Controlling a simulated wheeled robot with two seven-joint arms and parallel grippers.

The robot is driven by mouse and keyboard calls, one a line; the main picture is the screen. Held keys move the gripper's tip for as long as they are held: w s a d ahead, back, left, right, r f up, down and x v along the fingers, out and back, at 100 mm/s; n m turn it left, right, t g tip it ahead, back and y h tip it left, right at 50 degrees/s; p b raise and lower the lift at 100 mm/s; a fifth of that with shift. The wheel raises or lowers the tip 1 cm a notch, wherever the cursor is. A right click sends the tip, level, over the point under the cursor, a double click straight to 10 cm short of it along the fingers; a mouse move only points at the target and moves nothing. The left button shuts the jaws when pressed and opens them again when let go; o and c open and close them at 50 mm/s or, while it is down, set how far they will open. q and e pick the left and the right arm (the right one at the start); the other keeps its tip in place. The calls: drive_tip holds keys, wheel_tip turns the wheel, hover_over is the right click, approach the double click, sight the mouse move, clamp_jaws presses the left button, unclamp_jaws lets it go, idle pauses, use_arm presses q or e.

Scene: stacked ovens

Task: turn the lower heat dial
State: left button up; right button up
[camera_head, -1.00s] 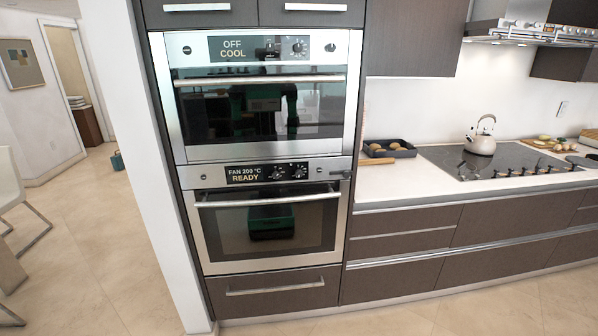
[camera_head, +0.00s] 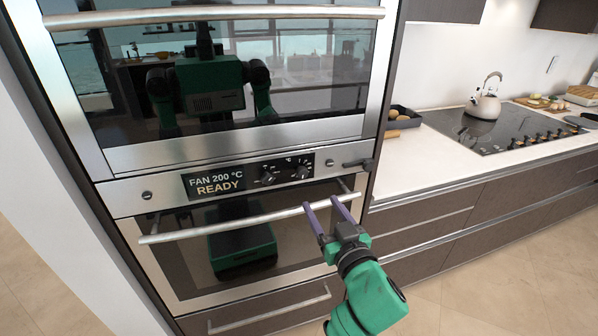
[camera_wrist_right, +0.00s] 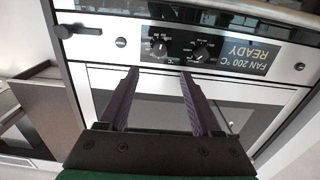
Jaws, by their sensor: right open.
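The lower oven's control panel (camera_head: 150,195) carries a display (camera_head: 214,184) reading "FAN 200 °C READY" and two black dials. The lower heat dial (camera_head: 302,172) is the right one, next to a °C mark. It shows upside down in the right wrist view (camera_wrist_right: 160,48), left of the other dial (camera_wrist_right: 203,52). My right gripper (camera_head: 321,202) is open and empty, its purple fingers apart, below and right of the heat dial and near the lower oven's handle (camera_head: 250,220). In the right wrist view, the fingertips (camera_wrist_right: 160,72) are just short of the dial in the picture. My left gripper is not in view.
The upper oven's handle bar (camera_head: 210,16) juts out above. A dark lever (camera_head: 357,163) sticks out at the panel's right end. The counter (camera_head: 425,160) at right holds a tray of round food (camera_head: 402,120) and a kettle (camera_head: 484,104) on a cooktop. The floor at right is clear.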

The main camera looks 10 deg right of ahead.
sight(303, 174)
drive_tip(key=w, duration=0.4)
drive_tip(key=w+p, duration=0.1)
drive_tip(key=w, duration=0.3)
drive_tip(key=w+p, duration=0.1)
drive_tip(key=w, duration=0.3)
drive_tip(key=shift+w+a+r, duration=0.1)
drive_tip(key=shift+w+a, duration=0.25)
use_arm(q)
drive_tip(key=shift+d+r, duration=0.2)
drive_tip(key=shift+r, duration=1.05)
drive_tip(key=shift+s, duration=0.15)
use_arm(e)
clamp_jaws()
